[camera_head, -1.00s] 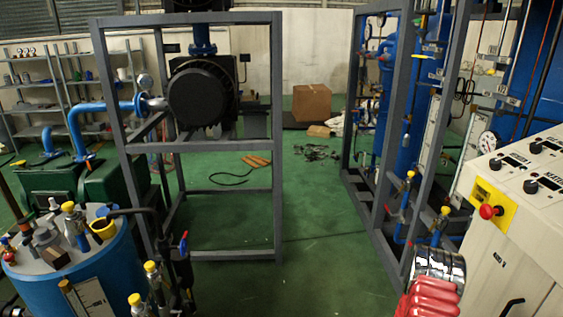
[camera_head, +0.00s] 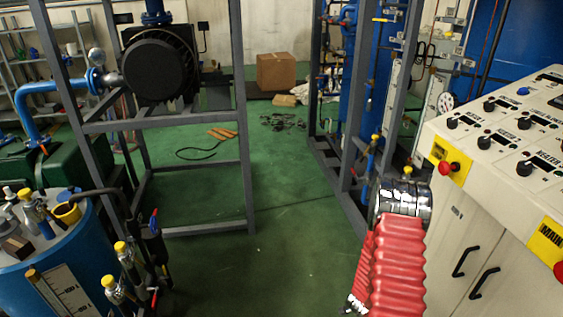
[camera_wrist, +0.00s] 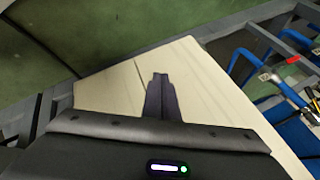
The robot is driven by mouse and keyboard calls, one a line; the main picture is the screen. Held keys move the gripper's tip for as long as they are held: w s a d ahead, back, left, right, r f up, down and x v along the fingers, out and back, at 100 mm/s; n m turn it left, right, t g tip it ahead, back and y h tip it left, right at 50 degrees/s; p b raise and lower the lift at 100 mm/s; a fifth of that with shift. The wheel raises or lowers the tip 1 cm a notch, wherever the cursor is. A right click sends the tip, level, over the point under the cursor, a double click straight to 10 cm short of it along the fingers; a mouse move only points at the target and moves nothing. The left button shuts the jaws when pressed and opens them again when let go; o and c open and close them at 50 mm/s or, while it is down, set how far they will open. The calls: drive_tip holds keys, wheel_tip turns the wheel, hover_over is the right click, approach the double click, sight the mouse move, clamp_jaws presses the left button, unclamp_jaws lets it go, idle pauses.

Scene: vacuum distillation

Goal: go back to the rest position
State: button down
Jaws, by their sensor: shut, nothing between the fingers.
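My gripper (camera_wrist: 160,80) shows in the wrist view as a dark pair of fingers, closed together and empty. Behind it in that view is a flat cream surface, apparently part of the control cabinet. The gap between the fingertips and this surface cannot be told. In the head view my arm, in a red ribbed sleeve with a shiny metal ring, is raised at the lower right, in front of the cream control cabinet (camera_head: 450,225). The fingers are not distinguishable in the head view.
A grey frame with a black motor (camera_head: 160,68) stands at left. A blue drum (camera_head: 70,265) with valves is at lower left. Another grey frame (camera_head: 325,160) holds blue pipework near my arm. Green floor (camera_head: 285,240) lies clear in the middle. A cardboard box (camera_head: 276,71) sits far back.

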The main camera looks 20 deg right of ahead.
drive_tip(key=w+a+r+n+y, duration=0.3)
drive_tip(key=a+r+n, duration=0.3)
drive_tip(key=a+r, duration=0.4)
drive_tip(key=w+a+r+n+y, duration=0.35)
drive_tip(key=a+r+n, duration=0.25)
drive_tip(key=a+r, duration=0.35)
drive_tip(key=s+a+r+n+t, duration=0.1)
drive_tip(key=s+a+r+n, duration=0.3)
drive_tip(key=r, duration=0.6)
drive_tip(key=s+a+r+n+t, duration=0.1)
drive_tip(key=s+a+r+n, duration=0.3)
drive_tip(key=s+a+r, duration=0.2)
drive_tip(key=s+a+r+n+t, duration=0.2)
drive_tip(key=s+a+r+n, duration=0.2)
drive_tip(key=a+r, duration=0.4)
wheel_tip(320, 180, up, 7)
drive_tip(key=shift+s+a+r+n, duration=0.15)
drive_tip(key=shift+s+n, duration=0.15)
drive_tip(key=shift+s, duration=0.25)
